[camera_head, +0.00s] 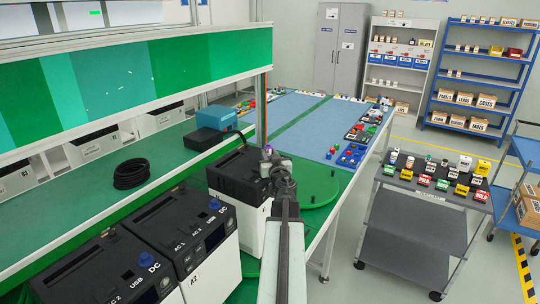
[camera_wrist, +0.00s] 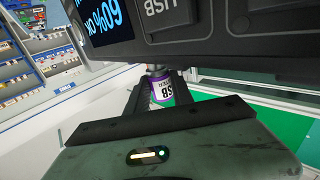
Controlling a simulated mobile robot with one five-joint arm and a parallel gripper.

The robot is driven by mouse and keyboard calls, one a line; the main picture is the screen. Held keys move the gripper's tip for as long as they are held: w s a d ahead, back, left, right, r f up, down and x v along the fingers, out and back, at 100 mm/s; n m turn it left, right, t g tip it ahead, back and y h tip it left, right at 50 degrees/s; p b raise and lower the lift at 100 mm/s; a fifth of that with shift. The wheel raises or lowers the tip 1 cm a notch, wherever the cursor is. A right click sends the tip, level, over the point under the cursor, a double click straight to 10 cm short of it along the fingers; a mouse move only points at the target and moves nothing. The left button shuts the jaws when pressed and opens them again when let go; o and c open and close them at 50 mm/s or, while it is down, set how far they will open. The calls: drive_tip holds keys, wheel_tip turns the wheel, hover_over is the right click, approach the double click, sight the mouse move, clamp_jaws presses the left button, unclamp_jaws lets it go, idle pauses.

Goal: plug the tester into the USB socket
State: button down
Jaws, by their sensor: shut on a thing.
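The tester (camera_wrist: 163,91) is a small purple and white piece with a metal end. My gripper (camera_wrist: 160,97) is shut on it, one dark finger on each side. In the wrist view the metal end points up at the dark front panel of a power station (camera_wrist: 225,50), beside a cover marked USB (camera_wrist: 175,18). The socket is hidden, and I cannot tell whether the metal end is in it. In the head view my gripper (camera_head: 272,160) is at the right side of the black-and-white power station (camera_head: 235,172), with a bit of purple showing.
The power station stands on a green turntable (camera_head: 322,190). Two more power stations (camera_head: 105,268) (camera_head: 183,225) stand nearer, at the lower left. A black cable coil (camera_head: 131,174) and a blue box (camera_head: 216,118) lie behind. A grey cart (camera_head: 425,190) with small items stands at the right.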

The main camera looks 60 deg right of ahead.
drive_tip(key=shift+f+b, duration=0.85)
drive_tip(key=c, duration=1)
unclamp_jaws()
drive_tip(key=shift+c, duration=0.2)
